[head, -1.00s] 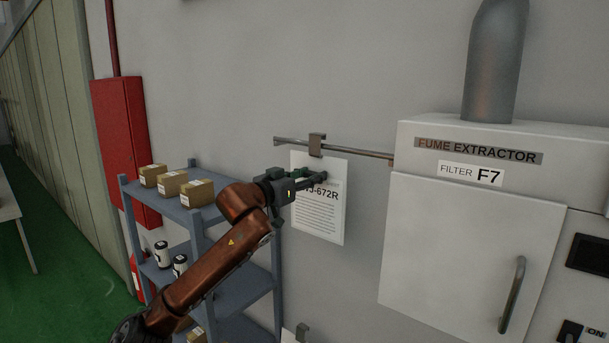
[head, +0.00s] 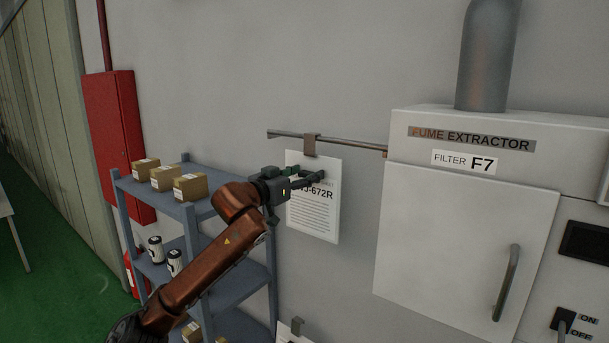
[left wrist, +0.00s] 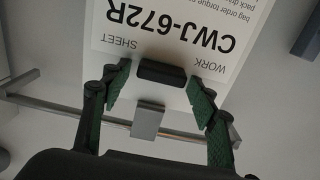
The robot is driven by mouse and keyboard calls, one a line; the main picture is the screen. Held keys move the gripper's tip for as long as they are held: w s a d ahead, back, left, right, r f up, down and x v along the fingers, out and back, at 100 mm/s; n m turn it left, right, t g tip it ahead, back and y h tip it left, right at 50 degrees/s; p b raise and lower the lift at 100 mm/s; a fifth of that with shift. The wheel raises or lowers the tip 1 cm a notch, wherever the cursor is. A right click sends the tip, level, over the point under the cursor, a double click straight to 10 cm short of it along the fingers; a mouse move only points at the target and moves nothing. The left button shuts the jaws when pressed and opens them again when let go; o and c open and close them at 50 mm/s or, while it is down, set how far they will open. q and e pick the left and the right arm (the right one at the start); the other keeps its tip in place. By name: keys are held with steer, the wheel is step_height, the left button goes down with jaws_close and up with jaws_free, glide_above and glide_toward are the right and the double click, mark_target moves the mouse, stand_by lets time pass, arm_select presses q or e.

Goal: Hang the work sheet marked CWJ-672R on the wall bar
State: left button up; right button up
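The white work sheet marked CWJ-672R (head: 312,218) hangs upright against the wall below the wall bar (head: 350,143). Its grey hook (head: 311,145) sits over the bar near the bar's left end. In the left wrist view the sheet (left wrist: 165,35) appears upside down, with a black block (left wrist: 162,72) at its top edge and the hook (left wrist: 147,121) across the bar (left wrist: 60,107). My left gripper (head: 306,176) is in front of the sheet's upper part. Its green-padded fingers (left wrist: 161,92) are spread either side of the block, with gaps visible. My right gripper is not in view.
A fume extractor cabinet (head: 455,240) stands right of the bar. A blue shelf (head: 235,260) with boxes and cans is at left, beneath my left arm. Another white sheet (head: 285,335) with a grey hook (head: 297,326) shows at the bottom edge.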

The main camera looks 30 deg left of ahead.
arm_select(q)
steer(key=shift+o, duration=0.4)
steer(key=shift+f, duration=0.1)
steer(key=s+a, duration=0.1)
steer(key=s, duration=1.1)
steer(key=shift+w, duration=0.1)
